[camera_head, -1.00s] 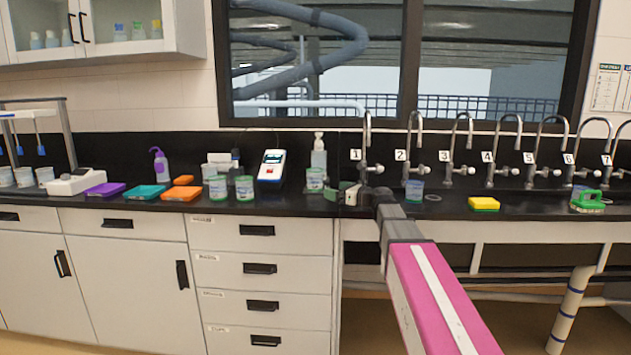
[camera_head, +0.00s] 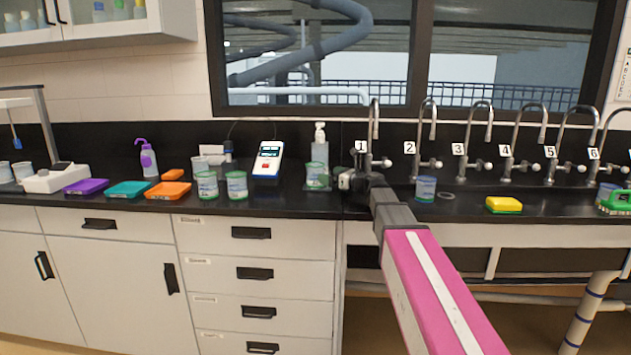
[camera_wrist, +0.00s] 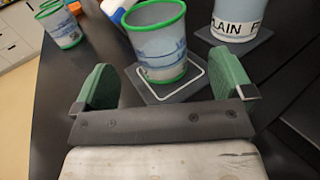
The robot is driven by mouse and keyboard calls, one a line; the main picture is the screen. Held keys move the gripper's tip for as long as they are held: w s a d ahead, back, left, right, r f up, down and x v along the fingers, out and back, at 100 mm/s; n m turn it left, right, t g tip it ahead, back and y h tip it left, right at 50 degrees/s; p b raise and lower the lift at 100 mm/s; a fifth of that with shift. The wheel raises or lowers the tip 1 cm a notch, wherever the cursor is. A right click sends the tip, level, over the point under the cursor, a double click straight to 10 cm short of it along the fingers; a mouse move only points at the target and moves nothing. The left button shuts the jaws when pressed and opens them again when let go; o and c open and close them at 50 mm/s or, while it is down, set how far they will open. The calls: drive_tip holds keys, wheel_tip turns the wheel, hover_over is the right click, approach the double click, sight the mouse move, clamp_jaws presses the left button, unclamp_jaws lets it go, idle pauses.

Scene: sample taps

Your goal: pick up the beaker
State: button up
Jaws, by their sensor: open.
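A clear beaker with a green rim (camera_wrist: 160,45) stands upright on a dark square pad with a white outline (camera_wrist: 190,82) in the wrist view. I see no contact with the beaker. In the head view my gripper (camera_head: 345,180) is just right of the beaker, partly hidden by my arm.
Two similar green-rimmed beakers (camera_head: 207,185) (camera_head: 237,185) stand to the left. A blue-rimmed beaker (camera_head: 426,188) and a yellow sponge (camera_head: 503,205) lie right along the black counter (camera_head: 290,203). Numbered taps line the back.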

sight(315, 172)
drive_tip(key=x, duration=0.7)
drive_tip(key=shift+a+f, duration=0.1)
drive_tip(key=shift+a, duration=0.15)
drive_tip(key=shift+c, duration=0.4)
drive_tip(key=c, duration=1)
